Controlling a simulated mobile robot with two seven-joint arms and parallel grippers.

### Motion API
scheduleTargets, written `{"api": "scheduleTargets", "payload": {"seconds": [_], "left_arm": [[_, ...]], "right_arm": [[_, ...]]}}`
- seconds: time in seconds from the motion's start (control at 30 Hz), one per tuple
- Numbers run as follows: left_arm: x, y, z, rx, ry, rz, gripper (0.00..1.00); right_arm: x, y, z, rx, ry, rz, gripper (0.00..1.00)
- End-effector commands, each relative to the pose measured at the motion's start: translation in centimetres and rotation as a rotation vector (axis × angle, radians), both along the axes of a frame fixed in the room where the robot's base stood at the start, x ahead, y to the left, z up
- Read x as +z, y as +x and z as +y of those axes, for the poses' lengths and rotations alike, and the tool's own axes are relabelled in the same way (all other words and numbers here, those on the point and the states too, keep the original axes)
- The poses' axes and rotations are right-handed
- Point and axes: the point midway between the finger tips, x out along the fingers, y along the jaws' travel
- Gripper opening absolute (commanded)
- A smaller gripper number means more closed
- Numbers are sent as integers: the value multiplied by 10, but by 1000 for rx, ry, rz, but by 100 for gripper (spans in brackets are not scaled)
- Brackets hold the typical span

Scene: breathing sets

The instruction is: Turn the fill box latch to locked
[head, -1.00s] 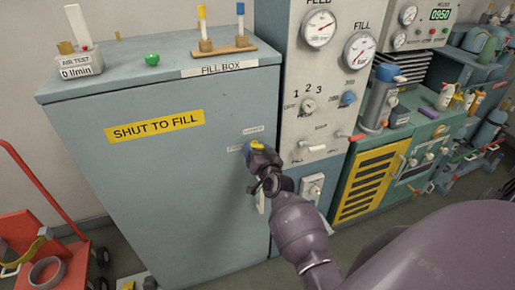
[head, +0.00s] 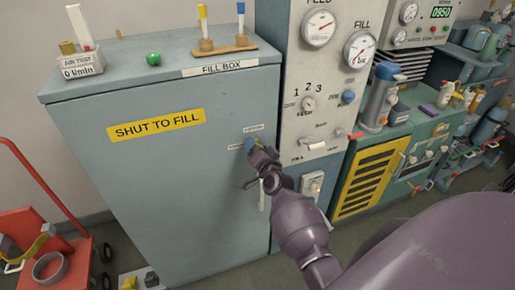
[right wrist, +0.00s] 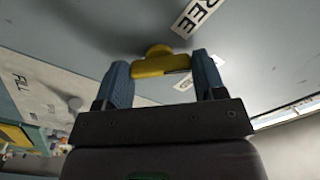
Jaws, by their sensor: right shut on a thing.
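The fill box (head: 150,190) is a large blue-grey cabinet with a yellow "SHUT TO FILL" sign. Its yellow latch (right wrist: 162,62) sits on the front face and shows between the blue fingers in the right wrist view. My right gripper (right wrist: 160,78) is shut on the latch. In the head view the right gripper (head: 252,148) is at the right side of the box front and hides the latch. Small white labels lie beside the latch; one, the FREE label (right wrist: 197,14), shows in the wrist view. My left gripper is not in view.
A panel with gauges and knobs (head: 313,90) stands right of the box, then a green bench with a yellow grille (head: 367,182). A red trolley (head: 40,240) stands at the lower left.

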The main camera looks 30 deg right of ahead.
Motion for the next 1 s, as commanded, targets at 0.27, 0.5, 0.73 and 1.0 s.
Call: {"api": "scheduleTargets", "payload": {"seconds": [0.27,0.5,0.73,1.0], "left_arm": [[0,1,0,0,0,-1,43],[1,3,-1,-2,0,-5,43],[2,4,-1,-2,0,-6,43],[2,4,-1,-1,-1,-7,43]], "right_arm": [[1,0,-1,-1,-2,-3,73],[1,0,0,-1,-1,-1,89],[0,-4,1,-1,-1,1,89],[-1,-41,9,-1,0,1,89]]}}
